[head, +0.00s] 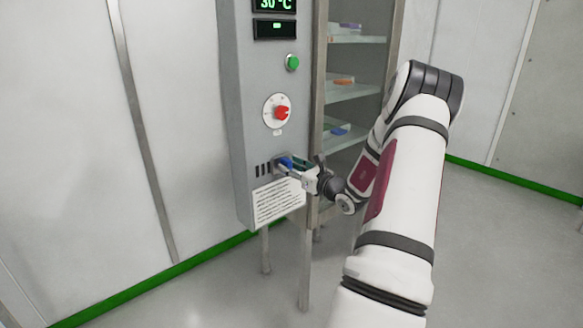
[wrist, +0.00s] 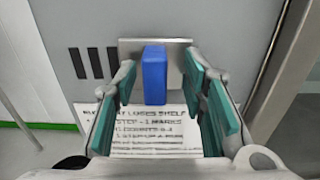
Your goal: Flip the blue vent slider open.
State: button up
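The blue vent slider (wrist: 155,75) is an upright blue block on a grey metal plate (wrist: 182,48), set in the front of the grey control panel. It also shows small in the head view (head: 285,162), low on the panel and partly covered by my gripper. My gripper (wrist: 160,98) is open, with one teal-padded finger on each side of the slider. Gaps show between the pads and the slider in the wrist view. My gripper also reaches the panel from the right in the head view (head: 291,168).
Dark vent slots (head: 263,170) lie left of the slider, and a printed label (head: 279,201) sits below. Above are a red knob (head: 282,113), a green button (head: 292,63) and a display (head: 275,28). A shelf cabinet (head: 352,92) stands right of the panel.

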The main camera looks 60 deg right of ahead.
jog(key=v, duration=1.1)
jog(key=shift+s, duration=0.35)
